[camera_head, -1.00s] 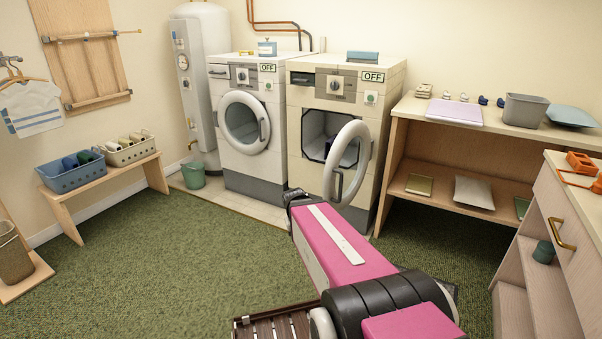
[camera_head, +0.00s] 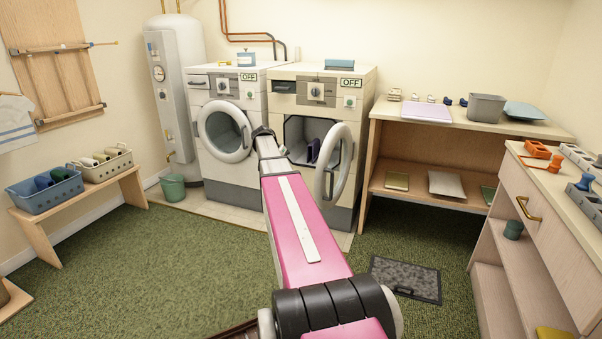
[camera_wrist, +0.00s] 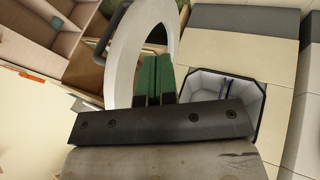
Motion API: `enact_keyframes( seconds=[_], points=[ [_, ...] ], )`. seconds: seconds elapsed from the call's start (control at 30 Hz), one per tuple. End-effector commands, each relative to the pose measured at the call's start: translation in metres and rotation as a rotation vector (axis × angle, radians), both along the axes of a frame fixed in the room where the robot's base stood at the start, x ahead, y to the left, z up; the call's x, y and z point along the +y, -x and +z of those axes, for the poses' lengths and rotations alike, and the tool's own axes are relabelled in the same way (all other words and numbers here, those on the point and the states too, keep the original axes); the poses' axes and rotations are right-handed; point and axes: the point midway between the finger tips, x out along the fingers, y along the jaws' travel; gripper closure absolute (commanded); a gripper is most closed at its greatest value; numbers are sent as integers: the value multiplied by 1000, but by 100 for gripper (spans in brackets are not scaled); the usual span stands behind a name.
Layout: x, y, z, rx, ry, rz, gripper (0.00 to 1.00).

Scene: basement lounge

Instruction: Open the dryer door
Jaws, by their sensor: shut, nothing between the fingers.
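Two white front-loading machines stand side by side; I cannot read which is the dryer. The right machine (camera_head: 346,99) has its round white-rimmed door (camera_head: 345,160) swung out to the right. Its opening (camera_head: 296,130) shows a dark purple item (camera_head: 313,150) inside. The left machine's round door (camera_head: 204,128) looks closed or nearly so. My arm reaches toward the gap between the machines, its fingers unclear in the head view. In the wrist view, my gripper (camera_wrist: 155,60) is shut and empty, green pads together, between the open door's ring (camera_wrist: 122,70) and the opening (camera_wrist: 245,95).
A wooden shelf table (camera_head: 375,140) stands right of the machines, with a drawer cabinet (camera_head: 540,195) nearer. A water heater (camera_head: 172,90) and green bucket (camera_head: 173,187) are left. A bench (camera_head: 95,205) carries two baskets. A grey mat (camera_head: 405,279) lies on open green carpet.

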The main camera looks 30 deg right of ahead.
Motion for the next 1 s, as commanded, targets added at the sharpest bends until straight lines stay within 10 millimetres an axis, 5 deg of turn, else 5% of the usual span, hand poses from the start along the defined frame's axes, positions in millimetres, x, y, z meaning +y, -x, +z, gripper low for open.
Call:
enact_keyframes(
  seconds=[0.1,0.27,0.9,1.0],
  points=[
    [-37,-21,30,-24,62,-96,100],
    [-54,-23,42,-37,95,-143,100],
    [-111,-2,-40,-35,94,-142,100],
    [-119,14,-37,-36,94,-142,100]
  ],
)
